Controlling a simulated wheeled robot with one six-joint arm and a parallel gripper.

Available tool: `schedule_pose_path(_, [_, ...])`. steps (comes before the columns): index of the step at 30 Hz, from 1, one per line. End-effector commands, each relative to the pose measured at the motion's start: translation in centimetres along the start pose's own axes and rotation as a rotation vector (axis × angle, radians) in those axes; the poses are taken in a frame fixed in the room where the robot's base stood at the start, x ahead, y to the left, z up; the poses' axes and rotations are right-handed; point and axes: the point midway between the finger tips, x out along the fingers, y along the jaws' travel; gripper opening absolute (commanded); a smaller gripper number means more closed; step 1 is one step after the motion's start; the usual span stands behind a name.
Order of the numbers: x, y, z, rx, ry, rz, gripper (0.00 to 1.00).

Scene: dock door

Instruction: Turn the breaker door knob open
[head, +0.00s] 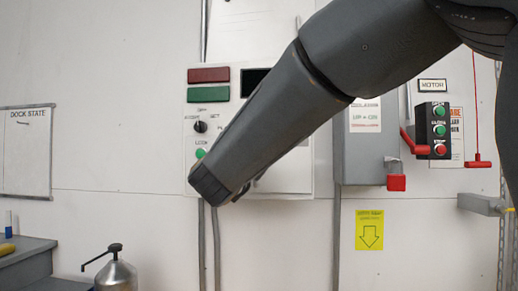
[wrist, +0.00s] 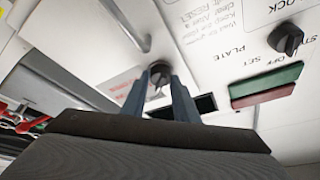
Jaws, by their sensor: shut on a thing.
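A small dark round knob (wrist: 158,76) sits on a white panel face in the wrist view. My gripper (wrist: 166,90) has its two blue-grey fingers on either side of the knob, shut on it. The fingers partly hide the knob, so its exact turn angle is hard to read. In the head view my arm crosses in front of the white control panel (head: 291,180) on the wall. It hides the knob and the fingers there. The panel lies flat, and I see no open door.
The panel also carries a red plate (head: 208,75), a green plate (head: 208,95), a black selector knob (head: 200,127) and a green button (head: 200,153).

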Motion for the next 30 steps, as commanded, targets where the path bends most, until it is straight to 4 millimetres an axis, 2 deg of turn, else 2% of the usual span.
schedule_pose_path(18, [0.06,-0.58,-0.01,0.503,0.032,0.212,0.04])
schedule_pose_path(30, [0.11,-0.69,-0.12,0.66,0.043,0.28,0.04])
